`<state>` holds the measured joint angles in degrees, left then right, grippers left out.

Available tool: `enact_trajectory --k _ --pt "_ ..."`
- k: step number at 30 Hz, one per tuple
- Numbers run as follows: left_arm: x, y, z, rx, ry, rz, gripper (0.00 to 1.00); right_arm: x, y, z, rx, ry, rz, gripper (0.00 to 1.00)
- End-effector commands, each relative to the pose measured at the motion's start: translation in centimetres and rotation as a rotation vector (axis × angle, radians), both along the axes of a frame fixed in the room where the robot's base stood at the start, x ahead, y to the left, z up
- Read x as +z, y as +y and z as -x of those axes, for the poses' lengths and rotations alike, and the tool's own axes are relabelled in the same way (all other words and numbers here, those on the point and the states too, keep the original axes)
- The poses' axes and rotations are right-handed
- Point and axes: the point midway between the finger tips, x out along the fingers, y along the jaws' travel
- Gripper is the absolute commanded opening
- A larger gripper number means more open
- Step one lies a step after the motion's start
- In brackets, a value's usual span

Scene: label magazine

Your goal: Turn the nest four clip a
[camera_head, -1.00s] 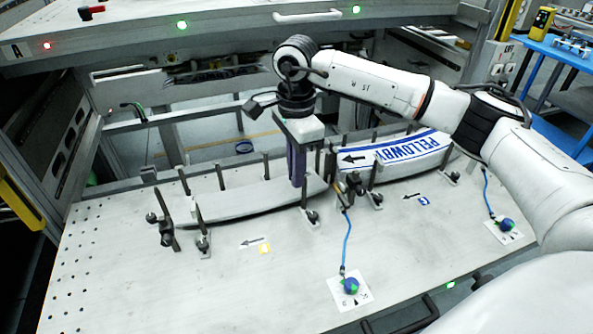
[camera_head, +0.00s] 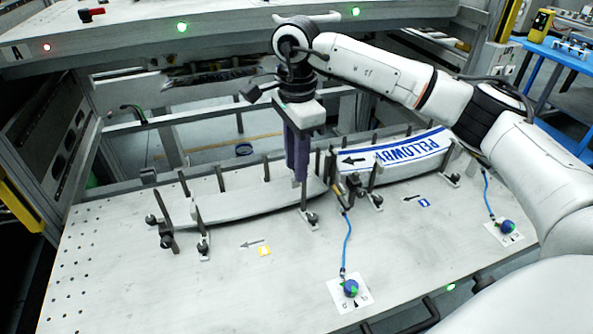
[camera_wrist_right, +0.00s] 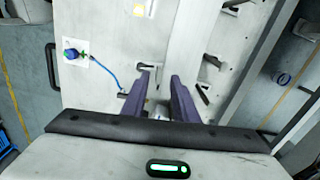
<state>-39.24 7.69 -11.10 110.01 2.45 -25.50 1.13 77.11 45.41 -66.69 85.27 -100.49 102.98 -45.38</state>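Two curved nests stand on the grey bench: a plain left nest (camera_head: 235,205) and a right nest holding a white label strip (camera_head: 412,150) with blue lettering. Dark upright clips stand along their front edges, including a left-end clip (camera_head: 167,222), another clip (camera_head: 203,245), a clip (camera_head: 311,217) at the left nest's right end, and a right-nest clip (camera_head: 376,200). I cannot tell which is clip a of nest four. My right gripper (camera_head: 300,178) points down over the left nest's right end. Its purple fingers are apart in the right wrist view (camera_wrist_right: 159,76), with a grey part showing between them.
A blue-green knob (camera_head: 350,288) on a white plate has a blue cord (camera_head: 347,240) running up toward the clips. A second knob (camera_head: 506,226) lies at right. Yellow (camera_head: 264,251) and blue (camera_head: 424,202) tags lie in front. The bench's front left is clear.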

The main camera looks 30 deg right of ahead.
Motion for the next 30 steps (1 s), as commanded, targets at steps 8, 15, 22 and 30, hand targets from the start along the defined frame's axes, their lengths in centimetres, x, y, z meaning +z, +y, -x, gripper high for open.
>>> enact_trajectory --k 8,15,22,30 --pt "-0.2 0.0 0.0 -0.001 0.0 -0.001 0.31 5.4 0.0 -0.1 -0.001 -0.003 -0.001 0.27" --pt "-0.1 -0.1 0.0 -0.001 -0.001 0.0 0.31 7.2 0.0 0.0 -0.001 -0.001 0.0 0.27" --pt "-0.1 -0.1 0.0 -0.002 0.0 0.001 0.31 7.3 0.0 0.0 -0.001 0.0 0.001 0.27" --pt "-0.1 -0.2 0.0 -0.003 0.0 0.001 0.31 7.2 0.0 0.0 -0.001 0.0 0.001 0.27"
